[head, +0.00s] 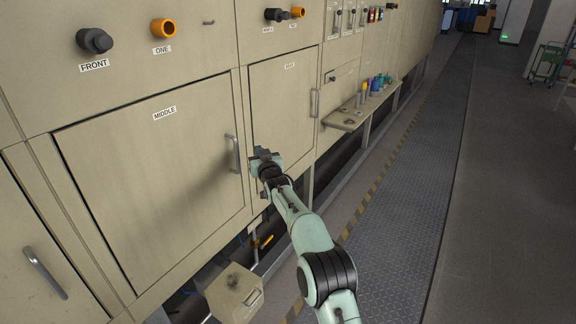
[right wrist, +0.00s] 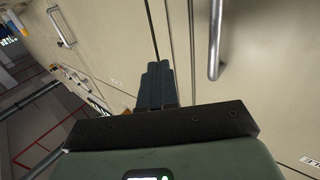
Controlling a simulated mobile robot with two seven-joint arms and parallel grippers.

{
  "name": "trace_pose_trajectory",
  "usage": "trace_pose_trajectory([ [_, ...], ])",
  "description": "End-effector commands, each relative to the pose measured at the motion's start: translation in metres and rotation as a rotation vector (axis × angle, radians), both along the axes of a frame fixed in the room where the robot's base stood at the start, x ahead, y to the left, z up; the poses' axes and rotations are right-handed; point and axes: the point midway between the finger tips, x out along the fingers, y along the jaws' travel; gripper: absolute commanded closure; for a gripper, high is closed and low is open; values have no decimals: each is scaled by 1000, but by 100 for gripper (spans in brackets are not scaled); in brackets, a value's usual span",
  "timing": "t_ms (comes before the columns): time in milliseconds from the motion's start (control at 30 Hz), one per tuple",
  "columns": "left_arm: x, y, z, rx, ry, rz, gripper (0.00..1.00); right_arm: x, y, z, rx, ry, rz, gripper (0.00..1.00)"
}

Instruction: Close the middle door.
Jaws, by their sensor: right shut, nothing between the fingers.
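The middle door (head: 150,185) is a large beige panel labelled MIDDLE, with a metal bar handle (head: 232,154) at its right edge. It looks flush or nearly flush with its frame; I cannot tell whether a small gap is left. My right gripper (head: 262,156) is shut and empty, just right of that handle, near the seam between the middle door and the neighbouring door. In the right wrist view its fingers (right wrist: 157,84) point along the beige front, and the handle (right wrist: 215,38) stands to their right, apart from them. My left gripper is not in view.
The neighbouring door (head: 285,105) to the right has its own handle (head: 314,103). Beyond it a small shelf (head: 350,118) juts out with colourful items. A beige box (head: 236,292) sticks out low below the middle door. The walkway (head: 400,200) at right is clear.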

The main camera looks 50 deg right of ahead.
Motion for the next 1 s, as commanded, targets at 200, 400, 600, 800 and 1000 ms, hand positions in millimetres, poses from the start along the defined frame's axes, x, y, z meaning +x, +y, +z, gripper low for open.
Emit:
trace_pose_trajectory([
  [200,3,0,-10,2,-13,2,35,-32,-4,-1,1,1,-1,100],
  [400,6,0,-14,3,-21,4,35,-67,-9,0,1,1,-3,100],
  [600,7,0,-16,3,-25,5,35,-92,-11,0,1,1,-1,100],
  [800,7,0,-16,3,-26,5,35,-100,-11,0,1,-1,1,100],
  [1000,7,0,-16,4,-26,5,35,-100,-11,-1,2,2,2,100],
])
